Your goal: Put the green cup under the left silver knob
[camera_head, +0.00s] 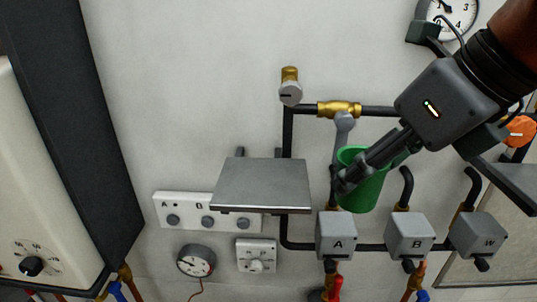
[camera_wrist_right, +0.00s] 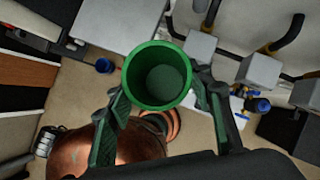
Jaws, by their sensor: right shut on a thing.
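The green cup (camera_head: 362,190) is held upright, open end up, in my right gripper (camera_head: 350,178). In the right wrist view the cup (camera_wrist_right: 157,76) sits between the two fingers, its inside looking empty. A round silver knob (camera_head: 290,94) is on a brass fitting at the upper left of the pipework. A second silver knob or lever (camera_head: 343,122) hangs from the brass valve (camera_head: 339,108) to its right. The cup is below and right of this second one, and lower right of the left knob. My left gripper is not in view.
A grey shelf plate (camera_head: 262,185) juts out below the left knob, left of the cup. Grey boxes A (camera_head: 337,236), B (camera_head: 410,237) and W (camera_head: 478,236) stand below. Dark pipes run around. A white panel with round knobs (camera_head: 178,208) is at left.

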